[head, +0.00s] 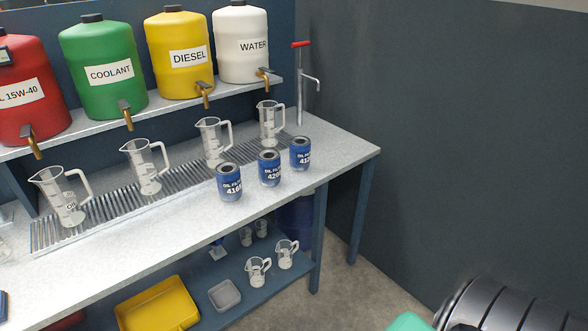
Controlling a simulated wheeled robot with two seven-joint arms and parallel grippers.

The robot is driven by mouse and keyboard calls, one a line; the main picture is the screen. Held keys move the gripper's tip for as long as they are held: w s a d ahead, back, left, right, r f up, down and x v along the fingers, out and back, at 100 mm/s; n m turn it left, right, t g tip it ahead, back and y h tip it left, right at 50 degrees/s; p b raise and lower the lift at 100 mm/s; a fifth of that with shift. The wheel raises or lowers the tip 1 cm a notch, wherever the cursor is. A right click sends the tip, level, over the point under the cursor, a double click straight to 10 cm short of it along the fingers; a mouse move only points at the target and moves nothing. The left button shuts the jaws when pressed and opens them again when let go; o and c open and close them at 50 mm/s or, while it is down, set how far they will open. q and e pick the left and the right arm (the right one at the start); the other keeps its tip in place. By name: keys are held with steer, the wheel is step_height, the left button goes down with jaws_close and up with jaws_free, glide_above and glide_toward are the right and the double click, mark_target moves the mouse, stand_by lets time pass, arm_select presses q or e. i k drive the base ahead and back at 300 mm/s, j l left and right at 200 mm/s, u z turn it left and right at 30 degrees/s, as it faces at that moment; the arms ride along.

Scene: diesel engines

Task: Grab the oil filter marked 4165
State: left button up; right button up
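Three blue oil filters with dark tops stand upright in a slanting row on the grey workbench (180,230). The left and nearest filter (229,183) has a white label whose number starts with 416; its last digit is hard to read. The middle filter (269,168) has a number starting with 420. The right and farthest filter (300,153) has a number that seems to start with 41. The filters stand apart from each other. Neither of my grippers is in view.
Several clear measuring jugs (147,166) stand behind the filters along a metal drain grate (110,205). Red, green, yellow and white (241,45) tanks with taps sit on a shelf above. A red-handled pump (301,80) stands at the back corner. A yellow tray (158,305) lies below.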

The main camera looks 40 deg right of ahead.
mark_target(228, 174)
steer(key=k+l, duration=0.1)
steer(key=l, duration=1)
steer(key=k+l, duration=0.15)
steer(key=l, duration=0.95)
steer(key=k+l, duration=0.15)
steer(key=l, duration=0.35)
